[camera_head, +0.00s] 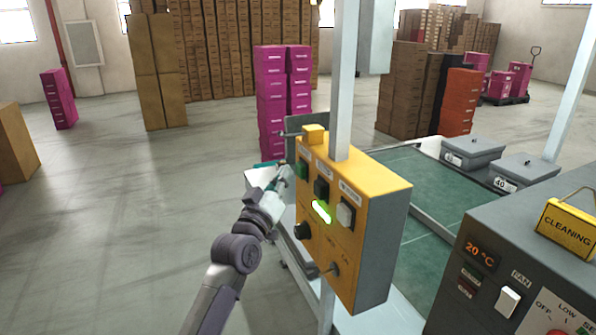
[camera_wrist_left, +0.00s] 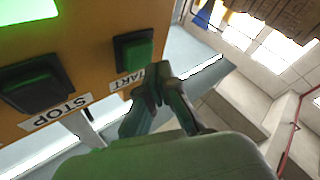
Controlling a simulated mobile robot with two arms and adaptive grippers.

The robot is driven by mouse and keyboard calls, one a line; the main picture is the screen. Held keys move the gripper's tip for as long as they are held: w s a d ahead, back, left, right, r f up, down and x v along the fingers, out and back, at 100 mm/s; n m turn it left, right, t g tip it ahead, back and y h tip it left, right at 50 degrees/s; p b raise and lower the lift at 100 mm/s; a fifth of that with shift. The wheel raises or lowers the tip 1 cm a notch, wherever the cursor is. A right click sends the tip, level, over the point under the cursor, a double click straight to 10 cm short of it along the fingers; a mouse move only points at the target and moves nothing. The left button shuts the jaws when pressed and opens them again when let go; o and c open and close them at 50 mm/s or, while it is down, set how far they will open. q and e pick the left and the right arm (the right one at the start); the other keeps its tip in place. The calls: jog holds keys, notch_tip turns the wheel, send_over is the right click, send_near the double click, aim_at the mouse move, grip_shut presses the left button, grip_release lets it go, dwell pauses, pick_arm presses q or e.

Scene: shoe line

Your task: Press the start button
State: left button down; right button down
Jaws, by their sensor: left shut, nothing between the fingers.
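The start button (camera_head: 302,169) is a green square push button at the upper left of the yellow control box (camera_head: 366,178) in the head view. In the left wrist view the start button (camera_wrist_left: 133,50) sits above its START label. My left gripper (camera_head: 284,174) is shut and empty, just left of the box. In the left wrist view its fingertips (camera_wrist_left: 156,80) are together beside the START label, close to the button's lower edge. I cannot tell whether they touch the panel. My right gripper is not in view.
The black STOP button (camera_wrist_left: 35,87) is beside the start button. Open floor (camera_head: 110,220) lies left.

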pick_arm(q)
jog(key=a, duration=0.1)
jog(key=s+a, duration=0.1)
jog(key=a, duration=0.2)
jog(key=shift+s+a, duration=0.3)
jog(key=shift+a, duration=0.1)
dwell(0.5)
